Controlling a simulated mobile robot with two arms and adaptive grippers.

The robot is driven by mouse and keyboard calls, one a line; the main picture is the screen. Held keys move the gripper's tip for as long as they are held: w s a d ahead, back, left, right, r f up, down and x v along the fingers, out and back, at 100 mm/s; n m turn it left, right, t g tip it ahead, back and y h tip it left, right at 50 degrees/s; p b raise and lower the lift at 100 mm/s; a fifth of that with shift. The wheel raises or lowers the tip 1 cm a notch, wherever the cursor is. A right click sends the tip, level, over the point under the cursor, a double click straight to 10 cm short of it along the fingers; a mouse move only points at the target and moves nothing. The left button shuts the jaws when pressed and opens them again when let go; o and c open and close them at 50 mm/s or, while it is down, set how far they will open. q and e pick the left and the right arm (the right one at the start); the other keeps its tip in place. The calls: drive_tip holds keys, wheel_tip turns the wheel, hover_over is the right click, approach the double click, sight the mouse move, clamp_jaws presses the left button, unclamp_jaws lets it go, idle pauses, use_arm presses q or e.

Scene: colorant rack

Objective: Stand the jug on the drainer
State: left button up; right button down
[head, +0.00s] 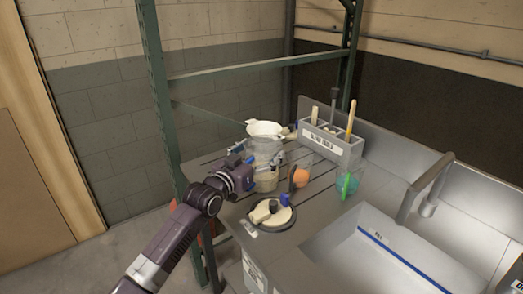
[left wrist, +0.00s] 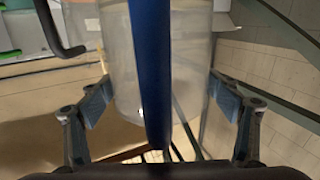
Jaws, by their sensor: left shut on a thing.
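The clear, see-through jug (head: 267,158) is at the grooved drainer (head: 212,163), left of the sink, and looks upright. A white funnel-like piece shows at its top. My left gripper (head: 246,174) reaches it from the left and is shut on it. In the left wrist view the jug (left wrist: 122,65) fills the space between the two spread fingers (left wrist: 160,108). A blue upright bar, which looks like its handle, runs down the middle of that view. The jug's base is partly hidden by the gripper and nearby items, so I cannot tell whether it touches the drainer. My right gripper is not in view.
A grey tool caddy (head: 332,148) with sticks stands behind right. An orange round item (head: 300,178) and a green item (head: 347,186) are right of the jug. A dark round dish (head: 268,222) lies in front. The green rack post (head: 160,100) is close left.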

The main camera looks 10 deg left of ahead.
use_arm(q)
drive_tip(key=o, duration=2.1)
drive_tip(key=shift+f, duration=0.1)
drive_tip(key=v, duration=1.2)
drive_tip(key=shift+b, duration=0.35)
